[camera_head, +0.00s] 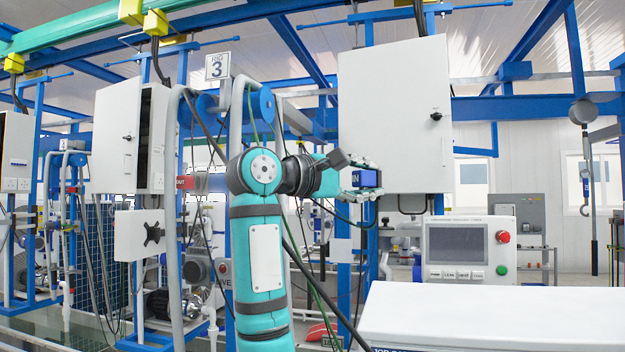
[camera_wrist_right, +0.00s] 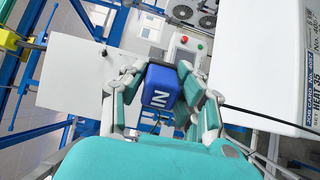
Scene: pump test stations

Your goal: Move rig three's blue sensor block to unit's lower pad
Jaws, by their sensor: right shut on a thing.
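My left gripper is not in view.
A large white cabinet (camera_head: 394,110) hangs just behind and above the block. A control panel (camera_head: 466,250) with a screen and red and green buttons stands to the right. A white surface (camera_head: 490,315) fills the lower right. Cables and pipes run around the arm.

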